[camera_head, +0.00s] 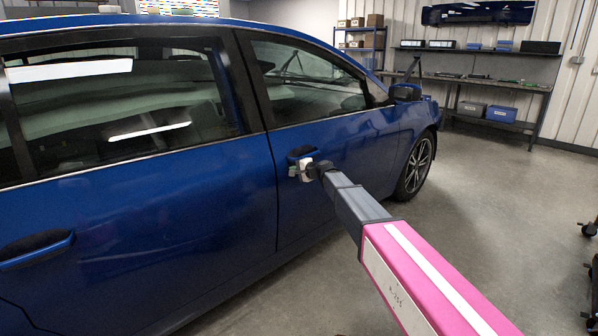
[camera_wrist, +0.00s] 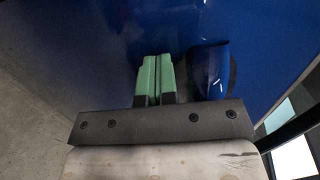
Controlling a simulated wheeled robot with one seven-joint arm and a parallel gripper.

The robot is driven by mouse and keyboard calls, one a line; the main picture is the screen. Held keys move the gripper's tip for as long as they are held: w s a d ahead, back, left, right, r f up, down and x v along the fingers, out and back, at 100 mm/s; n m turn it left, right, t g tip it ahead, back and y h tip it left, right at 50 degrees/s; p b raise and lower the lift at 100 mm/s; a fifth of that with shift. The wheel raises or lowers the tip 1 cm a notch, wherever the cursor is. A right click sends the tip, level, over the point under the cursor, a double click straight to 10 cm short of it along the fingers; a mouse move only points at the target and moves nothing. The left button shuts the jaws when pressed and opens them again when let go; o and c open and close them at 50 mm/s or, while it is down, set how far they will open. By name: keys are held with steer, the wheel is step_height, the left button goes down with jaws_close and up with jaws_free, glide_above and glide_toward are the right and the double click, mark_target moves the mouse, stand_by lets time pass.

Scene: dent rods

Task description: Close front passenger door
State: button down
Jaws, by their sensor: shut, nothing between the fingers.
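A blue car stands along the left, its front toward the right. The front passenger door (camera_head: 330,150) looks nearly flush with the rear door (camera_head: 150,215); I cannot tell whether it is fully latched. Its handle (camera_head: 302,153) is dark with a blue grip and also shows in the wrist view (camera_wrist: 207,72). My gripper (camera_head: 292,172) is just below the handle, close to the door's rear edge. In the wrist view its green fingers (camera_wrist: 158,60) are together and empty, pointing at the blue panel, beside the handle. Whether the tips touch the panel is unclear.
A workbench (camera_head: 470,82) with bins (camera_head: 501,113) stands at the back right, with a shelf (camera_head: 360,45) of boxes at the back. Dark wheeled equipment (camera_head: 592,265) is at the right edge. The grey floor (camera_head: 490,200) beside the car is clear.

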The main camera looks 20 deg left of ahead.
mark_target(291, 165)
steer(key=w+a, duration=0.1)
steer(key=a, duration=0.2)
steer(key=shift+w+r, duration=0.35)
steer(key=shift+w, duration=0.05)
steer(key=shift+d, duration=0.15)
steer(key=shift+s+d+r, duration=0.1)
steer(key=shift+s+d, duration=0.1)
steer(key=f+v, duration=0.1)
steer(key=v, duration=1.1)
steer(key=s+d+f+n+g+h, duration=0.1)
steer(key=s+d+f+h, duration=0.3)
steer(key=s+d+f, duration=0.4)
steer(key=s+d+f+n+g+h, duration=0.2)
steer(key=s+d+f+h, duration=0.3)
steer(key=d, duration=1.6)
steer(key=s+d+f+n+g+h, duration=0.2)
steer(key=s+d+f+g+h, duration=0.1)
steer(key=s+d+f, duration=0.8)
steer(key=s+d+h, duration=0.1)
steer(key=s+d, duration=0.2)
steer(key=s, duration=0.2)
steer(key=shift+s+d+f+g+h, duration=0.35)
steer(key=shift+f+g+h, duration=0.05)
